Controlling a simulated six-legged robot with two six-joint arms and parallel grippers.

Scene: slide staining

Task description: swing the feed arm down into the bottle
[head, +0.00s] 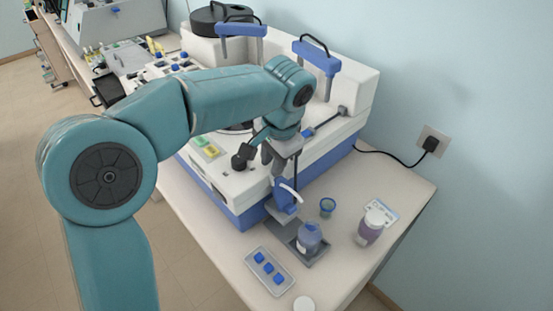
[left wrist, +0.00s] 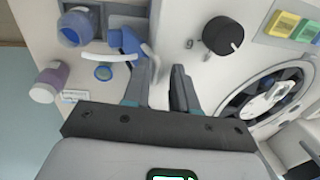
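The feed arm (head: 287,196) is a blue piece with a white curved tube, on the front of the white and blue staining machine (head: 237,190). The blue-tinted bottle (head: 309,236) stands in a grey holder just in front of and below it. In the left wrist view the feed arm (left wrist: 126,40) is just beyond one fingertip, with the bottle (left wrist: 76,27) to its left. Whether a finger touches the feed arm is unclear. My right gripper is out of view.
A purple bottle with white lid (head: 371,226) and a small blue cup (head: 327,207) stand to the right. A tray with blue blocks (head: 268,270) and a white cap (head: 304,304) lie in front. A black knob (left wrist: 223,36) protrudes from the machine.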

